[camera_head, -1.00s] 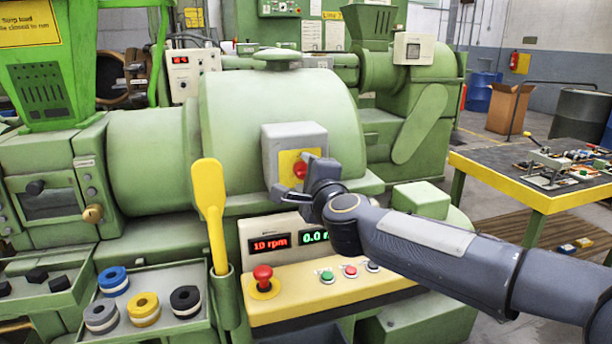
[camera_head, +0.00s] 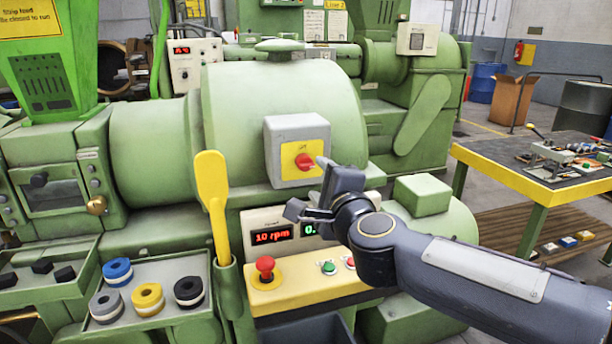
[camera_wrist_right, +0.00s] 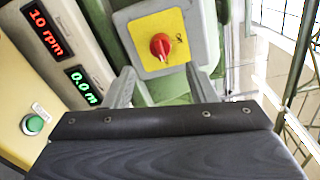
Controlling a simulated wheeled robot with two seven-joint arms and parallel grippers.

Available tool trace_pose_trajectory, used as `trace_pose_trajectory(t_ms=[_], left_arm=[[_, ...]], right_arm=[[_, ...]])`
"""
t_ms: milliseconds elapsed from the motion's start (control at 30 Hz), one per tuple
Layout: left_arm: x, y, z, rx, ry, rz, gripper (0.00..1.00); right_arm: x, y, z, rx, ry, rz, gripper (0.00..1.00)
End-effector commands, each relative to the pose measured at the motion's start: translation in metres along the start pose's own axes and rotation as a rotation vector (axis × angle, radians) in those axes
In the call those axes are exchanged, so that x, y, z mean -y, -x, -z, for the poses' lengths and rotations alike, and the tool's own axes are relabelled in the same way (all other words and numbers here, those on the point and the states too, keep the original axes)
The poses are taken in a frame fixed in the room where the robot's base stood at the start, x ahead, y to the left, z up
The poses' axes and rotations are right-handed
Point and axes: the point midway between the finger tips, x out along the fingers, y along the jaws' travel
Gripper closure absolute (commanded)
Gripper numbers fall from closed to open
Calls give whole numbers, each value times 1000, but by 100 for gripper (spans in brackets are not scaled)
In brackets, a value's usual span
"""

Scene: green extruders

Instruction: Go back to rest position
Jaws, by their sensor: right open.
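My right gripper (camera_head: 316,190) is open and empty, in front of the green extruder (camera_head: 265,120). It hangs just below and in front of the grey switch box with a red rotary knob (camera_head: 305,161) on a yellow plate. In the right wrist view the knob (camera_wrist_right: 161,46) lies ahead, beyond the two spread fingers (camera_wrist_right: 158,88), with nothing between them. The gripper and forearm cover part of the display panel (camera_head: 271,236), which reads 10 rpm; the wrist view also shows 0.0 m. My left gripper is not in view.
A yellow control ledge (camera_head: 300,295) with a red mushroom button (camera_head: 265,268) lies below my right gripper. A yellow paddle (camera_head: 213,200) stands upright in a holder to the left. A tray (camera_head: 165,320) holds several coloured rings. A table (camera_head: 520,178) with parts stands at right.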

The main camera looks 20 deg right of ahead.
Motion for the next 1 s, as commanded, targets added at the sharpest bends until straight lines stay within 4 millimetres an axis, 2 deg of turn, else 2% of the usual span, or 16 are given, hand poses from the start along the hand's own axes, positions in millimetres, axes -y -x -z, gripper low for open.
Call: trace_pose_trajectory(t_ms=[167,267,333,433,500,600,700,833,1000], left_arm=[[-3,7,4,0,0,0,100],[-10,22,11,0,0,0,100],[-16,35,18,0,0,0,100],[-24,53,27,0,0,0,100],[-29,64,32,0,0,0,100],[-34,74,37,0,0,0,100],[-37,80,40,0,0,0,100],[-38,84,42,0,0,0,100],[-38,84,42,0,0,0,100]], right_arm=[[6,9,-1,40,65,-5,49],[11,34,-5,145,240,-34,49],[2,62,-6,248,423,-88,49],[-30,113,-1,408,709,-222,49],[-62,152,10,513,882,-342,49],[-101,200,27,635,1053,-504,49],[-128,237,42,722,1154,-632,49],[-146,264,53,786,1215,-728,49],[-150,269,55,798,1224,-745,49]])
